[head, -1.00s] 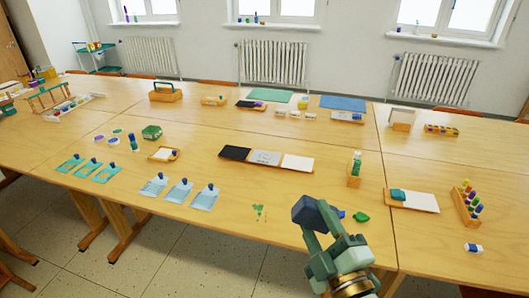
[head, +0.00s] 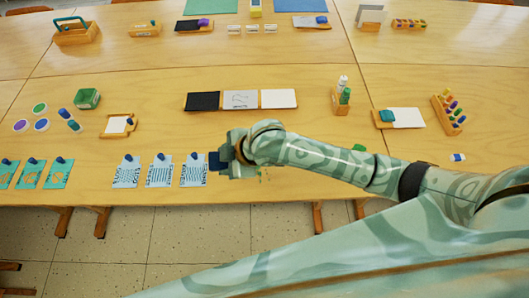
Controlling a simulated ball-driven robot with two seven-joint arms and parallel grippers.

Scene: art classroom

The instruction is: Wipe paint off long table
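The long wooden table (head: 270,65) fills most of the head view. Green paint flecks (head: 262,174) lie near its front edge, mostly hidden by my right gripper and arm. My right gripper (head: 227,163) comes in from the right and is shut on a dark blue block (head: 214,162). The block is just left of the flecks, beside the rightmost blue printed card; I cannot tell whether it touches the table. My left gripper is not in view.
Blue printed cards (head: 160,172) with dark-knobbed pieces lie left of the block. A black, grey and white panel tray (head: 240,109) is behind it. A bottle holder (head: 341,103) and a partly hidden green piece (head: 359,148) are to the right.

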